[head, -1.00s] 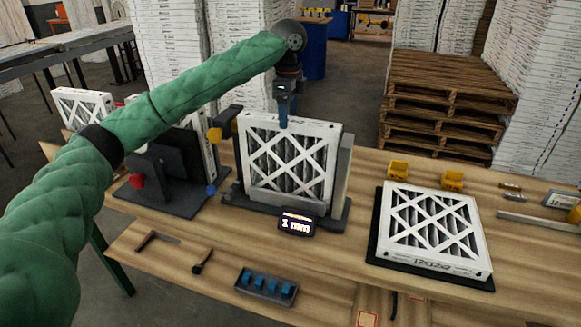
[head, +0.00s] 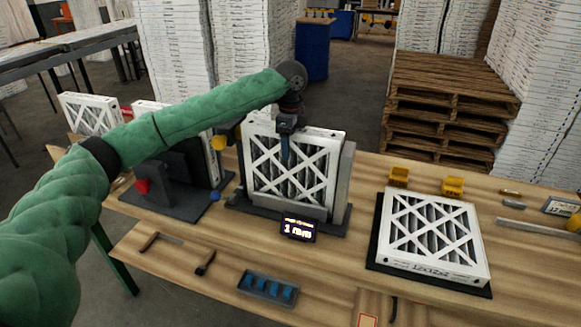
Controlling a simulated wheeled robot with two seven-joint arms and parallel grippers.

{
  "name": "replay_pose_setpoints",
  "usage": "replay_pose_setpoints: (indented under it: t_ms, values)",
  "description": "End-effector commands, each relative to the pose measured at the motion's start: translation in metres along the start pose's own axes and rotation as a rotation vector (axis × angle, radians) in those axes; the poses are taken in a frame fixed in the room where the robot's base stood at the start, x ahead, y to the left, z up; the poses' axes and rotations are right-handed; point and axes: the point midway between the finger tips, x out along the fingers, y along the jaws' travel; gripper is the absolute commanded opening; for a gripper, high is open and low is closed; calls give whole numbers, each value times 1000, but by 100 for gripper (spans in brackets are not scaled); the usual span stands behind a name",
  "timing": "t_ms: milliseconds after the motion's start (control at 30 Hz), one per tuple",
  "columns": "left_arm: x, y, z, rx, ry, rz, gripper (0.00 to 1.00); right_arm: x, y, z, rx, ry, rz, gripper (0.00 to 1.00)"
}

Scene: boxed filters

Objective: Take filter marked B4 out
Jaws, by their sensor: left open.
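A white-framed filter (head: 313,201) with a lattice face stands upright in a dark grey fixture (head: 340,212) in the middle of the bench. My left gripper (head: 285,158) is open at its top edge, pointing down, and its blue fingers overlap the upper part of the face. I cannot tell whether they touch it. Another filter (head: 431,236) lies flat on a black pad at the right, with a size written on its front edge. No B4 mark is readable on any filter. My right gripper is not in view.
A small display (head: 298,228) reading "1 mm" sits before the fixture. A dark stand with a red knob (head: 142,186) is to its left. Two yellow blocks (head: 453,186) stand behind the flat filter. A tray of blue pieces (head: 268,287) lies in front. Wooden pallets (head: 450,100) stand behind.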

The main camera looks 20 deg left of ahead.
Motion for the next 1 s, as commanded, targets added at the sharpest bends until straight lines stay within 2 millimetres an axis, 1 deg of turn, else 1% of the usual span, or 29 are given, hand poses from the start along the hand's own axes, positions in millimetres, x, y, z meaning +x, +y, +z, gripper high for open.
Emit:
replay_pose_setpoints:
  t_ms: [133,367,400,467,600,667,700,767,1000]
  values:
    - [6,0,0,0,0,0,66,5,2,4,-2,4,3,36]
    - [8,0,0,0,0,-1,66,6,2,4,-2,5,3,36]
    - [8,0,0,0,0,-1,62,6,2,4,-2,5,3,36]
    - [8,0,0,0,0,-1,51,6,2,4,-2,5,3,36]
    - [8,0,0,0,0,-1,23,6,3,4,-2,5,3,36]
    - [8,0,0,0,0,-1,11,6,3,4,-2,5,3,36]
    - [8,0,0,0,0,-1,4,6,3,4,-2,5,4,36]
    - [7,0,0,0,0,-1,0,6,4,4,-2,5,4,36]
    - [6,0,0,0,0,-1,0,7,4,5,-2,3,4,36]
